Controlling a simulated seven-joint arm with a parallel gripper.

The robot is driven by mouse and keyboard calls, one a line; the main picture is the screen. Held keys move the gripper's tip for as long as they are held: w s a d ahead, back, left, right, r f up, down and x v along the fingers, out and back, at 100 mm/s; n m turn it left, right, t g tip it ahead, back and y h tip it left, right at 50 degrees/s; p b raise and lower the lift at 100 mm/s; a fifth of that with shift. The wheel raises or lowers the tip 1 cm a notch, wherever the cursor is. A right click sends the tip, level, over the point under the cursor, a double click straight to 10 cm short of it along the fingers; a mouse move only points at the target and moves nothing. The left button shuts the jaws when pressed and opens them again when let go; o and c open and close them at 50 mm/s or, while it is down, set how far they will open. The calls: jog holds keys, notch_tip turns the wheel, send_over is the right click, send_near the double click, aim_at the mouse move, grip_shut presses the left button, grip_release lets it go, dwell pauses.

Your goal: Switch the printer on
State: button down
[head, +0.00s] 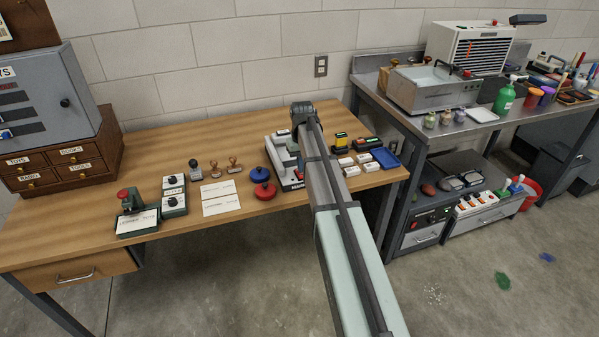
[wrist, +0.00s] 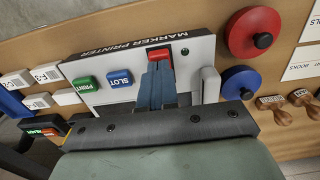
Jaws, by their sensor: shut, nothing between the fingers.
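The marker printer (head: 283,150) is a white box on the wooden desk in the head view, partly hidden by my arm. In the wrist view the printer (wrist: 120,55) shows a green PRINT button (wrist: 86,84), a blue SLOT button (wrist: 119,78) and a red switch (wrist: 159,54) near its labelled edge. My gripper (wrist: 159,66) is shut and empty. Its fingertips are over the red switch and hide part of it; I cannot tell whether they touch it.
A red round knob-topped disc (wrist: 254,34) and a blue one (wrist: 241,82) lie beside the printer. Stamps (wrist: 272,103) stand near them. White labelled blocks (wrist: 47,74) are on the other side. In the head view a blue tray (head: 386,158) sits at the desk's right end.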

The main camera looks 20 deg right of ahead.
jog(key=shift+f, duration=0.85)
dwell(0.6)
jog(key=shift+r, duration=3.5)
